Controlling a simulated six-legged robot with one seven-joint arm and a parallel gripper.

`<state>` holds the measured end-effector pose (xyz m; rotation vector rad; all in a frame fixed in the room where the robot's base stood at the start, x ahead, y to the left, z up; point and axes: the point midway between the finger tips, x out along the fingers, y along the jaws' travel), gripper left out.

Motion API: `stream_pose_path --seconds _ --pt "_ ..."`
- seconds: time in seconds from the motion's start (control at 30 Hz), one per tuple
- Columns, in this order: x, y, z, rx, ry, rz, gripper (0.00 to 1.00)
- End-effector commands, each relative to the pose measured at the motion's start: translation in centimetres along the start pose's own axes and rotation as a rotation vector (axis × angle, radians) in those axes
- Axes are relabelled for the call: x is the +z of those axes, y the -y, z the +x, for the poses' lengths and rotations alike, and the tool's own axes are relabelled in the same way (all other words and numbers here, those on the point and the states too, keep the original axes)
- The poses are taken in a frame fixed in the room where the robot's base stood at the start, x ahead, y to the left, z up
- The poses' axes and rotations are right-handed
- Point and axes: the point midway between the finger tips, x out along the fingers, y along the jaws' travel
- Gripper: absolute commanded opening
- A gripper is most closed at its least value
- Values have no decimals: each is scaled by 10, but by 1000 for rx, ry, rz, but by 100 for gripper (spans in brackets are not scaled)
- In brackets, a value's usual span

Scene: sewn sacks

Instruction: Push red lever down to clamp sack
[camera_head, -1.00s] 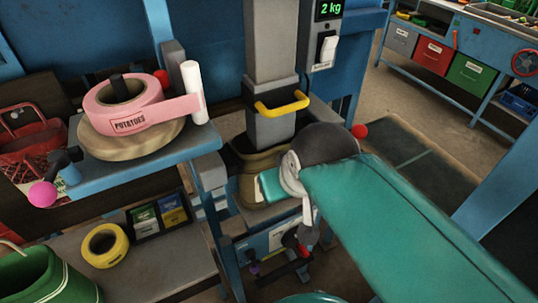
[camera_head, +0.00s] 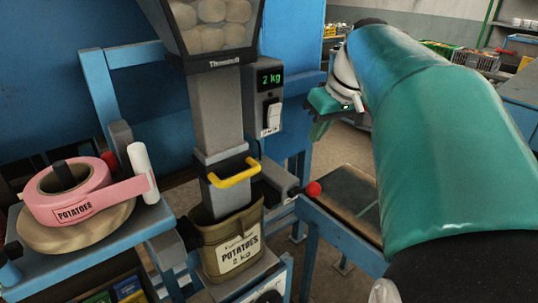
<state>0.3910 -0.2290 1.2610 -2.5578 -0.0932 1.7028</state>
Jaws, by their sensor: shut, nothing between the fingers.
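A red ball knob (camera_head: 313,188) ends a dark lever arm at the right of the grey filling spout (camera_head: 222,125). The olive sack (camera_head: 230,245), labelled "POTATOES 2 kg", hangs upright with its mouth around the spout's lower end. A yellow handle (camera_head: 233,173) crosses the spout's front just above the sack. My gripper (camera_head: 318,132) is shut and empty, up and right of the spout, with its fingers pointing down. It appears above the red knob and apart from it. Its fingertips are small and dark here.
A hopper of potatoes (camera_head: 212,25) tops the spout. The scale display (camera_head: 270,78) reads 2 kg. A pink "POTATOES" tape roll (camera_head: 65,195) sits on the blue left shelf (camera_head: 90,270). A blue-framed belt (camera_head: 350,205) lies right of the sack.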

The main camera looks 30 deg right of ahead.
Motion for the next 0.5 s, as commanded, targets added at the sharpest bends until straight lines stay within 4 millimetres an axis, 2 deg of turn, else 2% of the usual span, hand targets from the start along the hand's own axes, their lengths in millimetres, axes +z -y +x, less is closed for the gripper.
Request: stream_pose_path --seconds 0.07,0.23,0.5 --pt "-2 -10 -4 -3 -1 -2 0" --pt "-2 -12 7 -6 -1 -6 0" --pt "-2 -11 56 -7 1 -5 0"
